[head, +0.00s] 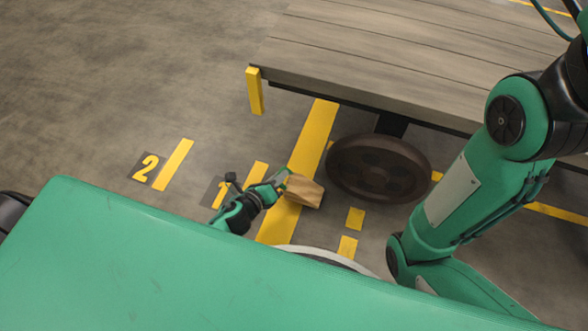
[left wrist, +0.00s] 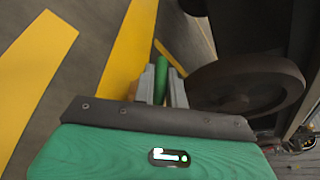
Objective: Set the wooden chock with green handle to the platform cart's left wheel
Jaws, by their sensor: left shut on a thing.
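The wooden chock (head: 304,191) is a tan block just left of the platform cart's dark brown wheel (head: 378,168) in the head view. A narrow gap shows between them. My left gripper (head: 277,183) is shut on the chock's green handle, on the side away from the wheel. Whether the chock touches the floor cannot be told. My right gripper is out of view.
The cart's plank deck (head: 400,55) overhangs the wheel, with a yellow corner post (head: 255,91) at its left. A yellow floor stripe (head: 314,137) runs under the chock. Floor marks 2 (head: 147,167) and 1 lie left. Open floor lies farther left.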

